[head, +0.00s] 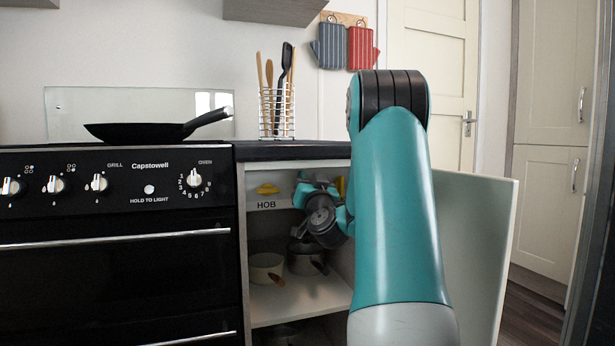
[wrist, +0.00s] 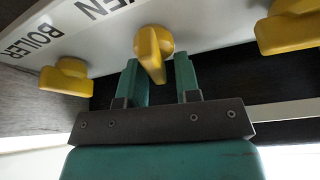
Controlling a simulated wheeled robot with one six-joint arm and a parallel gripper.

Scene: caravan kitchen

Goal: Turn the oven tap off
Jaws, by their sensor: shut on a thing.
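The oven tap (wrist: 148,48) is a yellow lever on a white panel (wrist: 108,38), below a partly cut-off label ending in "EN" in the wrist view. My gripper (wrist: 158,72) is shut on the lever, with one teal finger on each side of it. The lever points down between the fingers, slightly tilted. In the head view my gripper (head: 306,188) reaches into the open cupboard, and my arm hides the oven tap there.
Other yellow taps flank it: one near "BOILER" (wrist: 67,76) and one at right (wrist: 290,28). The HOB tap (head: 267,189) shows in the head view. Pots (head: 266,268) stand on the shelf below. The open cupboard door (head: 475,260) is at right, the black cooker (head: 115,250) at left.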

